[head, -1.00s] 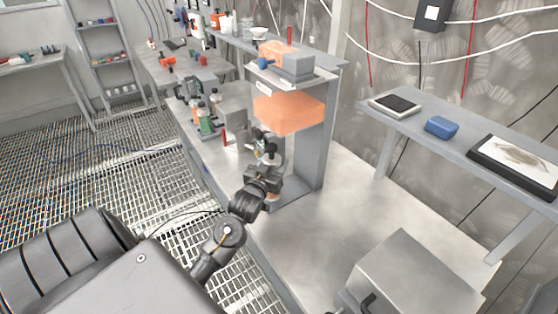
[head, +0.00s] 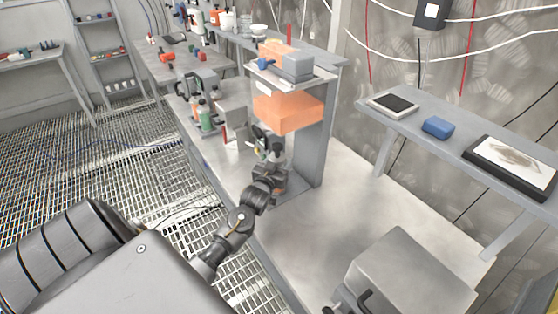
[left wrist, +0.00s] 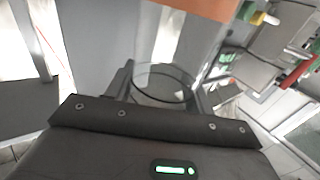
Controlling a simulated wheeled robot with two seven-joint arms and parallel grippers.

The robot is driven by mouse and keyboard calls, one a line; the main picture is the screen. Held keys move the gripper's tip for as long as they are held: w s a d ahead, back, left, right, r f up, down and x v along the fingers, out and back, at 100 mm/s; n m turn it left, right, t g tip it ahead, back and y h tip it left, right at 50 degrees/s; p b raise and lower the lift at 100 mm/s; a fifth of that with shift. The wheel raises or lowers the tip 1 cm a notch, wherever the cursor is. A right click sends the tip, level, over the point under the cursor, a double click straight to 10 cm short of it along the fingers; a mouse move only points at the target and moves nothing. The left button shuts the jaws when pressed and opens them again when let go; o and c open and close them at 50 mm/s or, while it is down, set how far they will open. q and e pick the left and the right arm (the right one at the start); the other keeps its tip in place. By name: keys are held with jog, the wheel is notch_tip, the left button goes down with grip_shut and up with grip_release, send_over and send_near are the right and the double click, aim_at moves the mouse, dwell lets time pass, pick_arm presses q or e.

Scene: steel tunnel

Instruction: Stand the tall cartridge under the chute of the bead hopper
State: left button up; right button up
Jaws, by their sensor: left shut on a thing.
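The bead hopper (head: 290,112) is an orange block held in a grey frame on the steel bench. My left gripper (head: 272,152) is below its front side, close to the frame. In the left wrist view its fingers (left wrist: 166,95) are shut on a clear round cylinder, which I take as the tall cartridge (left wrist: 163,80). Its round rim shows between the fingers and part of the hopper's orange shows above it. In the head view the cartridge is mostly hidden by the gripper. I cannot make out the chute or whether the cartridge touches the bench. My right gripper is not in view.
Bottles (head: 203,115) and a grey box-shaped device stand on the bench left of the hopper. A grey metal box (head: 415,275) is at the front right. The bench top (head: 345,215) between is clear.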

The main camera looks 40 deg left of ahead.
pick_arm(q)
jog(key=o, duration=1.2)
jog(key=shift+f, duration=0.1)
jog(key=b+v, duration=0.2)
jog(key=v, duration=1)
